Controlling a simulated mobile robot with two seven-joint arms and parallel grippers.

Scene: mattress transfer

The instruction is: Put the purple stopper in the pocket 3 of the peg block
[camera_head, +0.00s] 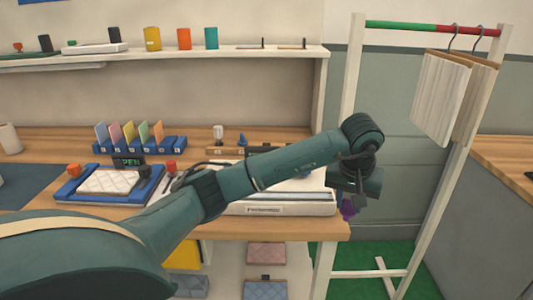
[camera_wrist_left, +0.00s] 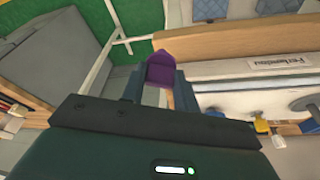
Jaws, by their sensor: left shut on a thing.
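The purple stopper (camera_head: 349,209) is held by my left gripper (camera_head: 352,197), out past the right end of the table and near the level of its edge. In the left wrist view the purple stopper (camera_wrist_left: 160,69) sits between the two fingers, which are shut on it. A low wooden block (camera_head: 228,151), probably the peg block, lies at the back of the table with a white-topped piece (camera_head: 218,132) and a blue cone (camera_head: 242,140) on it. My left arm hides its right part, and its pocket numbers cannot be read. My right gripper is not in view.
A white labelled case (camera_head: 280,210) lies at the table's front right. A blue tray (camera_head: 75,197) with a quilted pad and a blue card rack (camera_head: 170,144) stand to the left. A clothes rack (camera_head: 345,85) with hanging boards stands right of the gripper.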

